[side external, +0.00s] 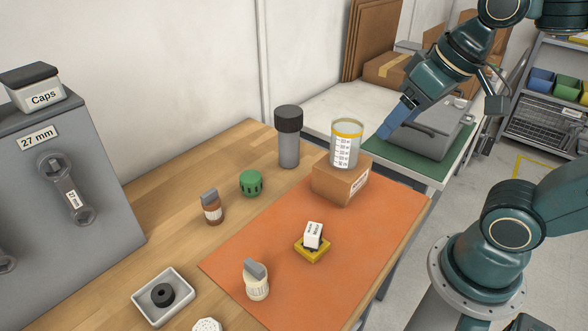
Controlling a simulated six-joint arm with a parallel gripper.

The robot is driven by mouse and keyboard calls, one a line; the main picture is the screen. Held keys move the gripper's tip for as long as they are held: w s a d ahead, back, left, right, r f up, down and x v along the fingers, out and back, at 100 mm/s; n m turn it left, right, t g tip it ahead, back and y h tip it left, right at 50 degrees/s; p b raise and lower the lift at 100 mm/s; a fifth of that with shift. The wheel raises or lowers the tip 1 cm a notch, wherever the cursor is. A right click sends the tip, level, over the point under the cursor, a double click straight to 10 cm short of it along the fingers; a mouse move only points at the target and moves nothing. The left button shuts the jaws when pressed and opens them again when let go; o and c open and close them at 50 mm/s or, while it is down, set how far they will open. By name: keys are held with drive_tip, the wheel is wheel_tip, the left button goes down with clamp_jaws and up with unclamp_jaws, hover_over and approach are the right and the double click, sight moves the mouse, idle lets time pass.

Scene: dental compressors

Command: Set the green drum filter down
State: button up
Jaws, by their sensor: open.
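The green drum filter (251,184) stands upright on the wooden bench top (165,215), left of the orange mat and apart from other things. Nothing holds it. My gripper (384,133) is well away to the upper right, with its blue fingers pointing down and left. Its fingers overlap one another in this view. It is open, and I see nothing between the fingers.
A dark-lidded grey canister (288,145), a brown bottle (212,208) and a white tray (178,308) stand nearby. Bench is free around the filter.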

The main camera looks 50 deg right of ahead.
drive_tip(key=shift+s+d+f+n, duration=0.1)
drive_tip(key=shift+s+f+n, duration=0.2)
drive_tip(key=shift+s, duration=0.35)
drive_tip(key=shift+s+d+f+n, duration=0.1)
drive_tip(key=shift+s+f+n, duration=0.2)
drive_tip(key=shift+s, duration=0.35)
idle(0.5)
